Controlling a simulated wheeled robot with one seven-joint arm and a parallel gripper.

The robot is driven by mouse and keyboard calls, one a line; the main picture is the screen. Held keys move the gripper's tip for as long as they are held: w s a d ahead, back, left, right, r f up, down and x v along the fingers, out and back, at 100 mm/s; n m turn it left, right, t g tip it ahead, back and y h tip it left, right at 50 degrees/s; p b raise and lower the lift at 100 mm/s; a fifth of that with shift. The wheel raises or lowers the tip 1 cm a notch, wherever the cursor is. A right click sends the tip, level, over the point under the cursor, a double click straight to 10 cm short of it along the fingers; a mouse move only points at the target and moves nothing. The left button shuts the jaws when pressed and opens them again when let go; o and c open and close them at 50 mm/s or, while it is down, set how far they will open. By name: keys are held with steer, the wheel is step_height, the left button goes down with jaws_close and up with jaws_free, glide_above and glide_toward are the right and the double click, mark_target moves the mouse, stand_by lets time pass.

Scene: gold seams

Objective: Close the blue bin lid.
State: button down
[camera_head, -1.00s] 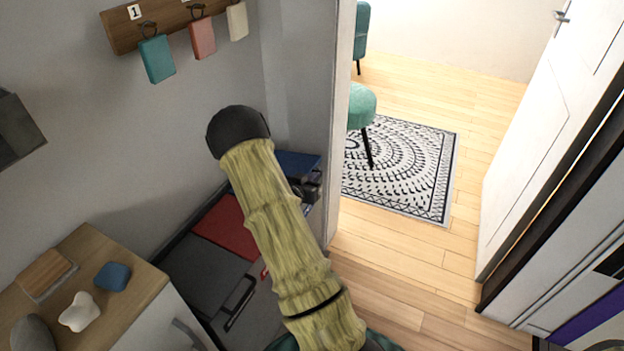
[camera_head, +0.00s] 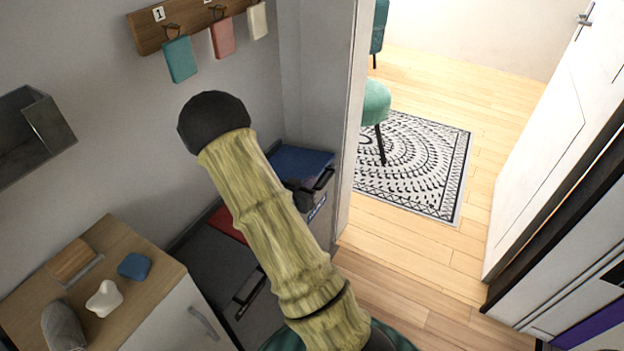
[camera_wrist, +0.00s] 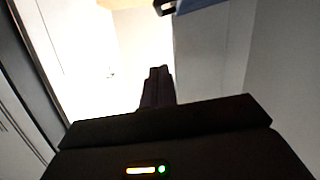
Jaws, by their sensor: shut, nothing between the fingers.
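The blue bin lid (camera_head: 300,160) is in the head view, right of my arm and beside the door frame. It looks roughly flat, with a dark handle on its front edge; I cannot tell whether it is fully down. My gripper (camera_head: 302,194) is a small dark shape at the lid's near left side, partly hidden by my arm. Whether it touches the lid is unclear. In the wrist view my gripper's fingers (camera_wrist: 157,76) are together and empty, and a blue edge with a dark handle (camera_wrist: 165,7) shows at the top.
A red lid (camera_head: 227,224) and a dark grey lid (camera_head: 215,265) lie left of the blue one, partly behind my arm. A wooden-topped cabinet (camera_head: 150,275) with small objects stands at the lower left. The doorway floor (camera_head: 410,260) at the right is clear.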

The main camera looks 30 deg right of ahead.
steer(key=s+a+r+n+y, duration=0.1)
steer(key=a+r+n+y, duration=0.15)
steer(key=a+y, duration=0.45)
steer(key=a+r+n+y, duration=0.1)
steer(key=a+n+y, duration=0.25)
steer(key=a, duration=0.45)
steer(key=s+a+r+n+g+y, duration=0.1)
steer(key=s+a+r+n+g, duration=0.1)
steer(key=s, duration=0.5)
steer(key=s+a+r+n+g+y, duration=0.1)
steer(key=s+a+r+n+y, duration=0.1)
steer(key=s, duration=0.5)
steer(key=shift+s+a+r+n+g, duration=0.3)
steer(key=shift+a+r+n+g, duration=0.15)
steer(key=shift+a+n, duration=0.25)
steer(key=shift+w, duration=0.1)
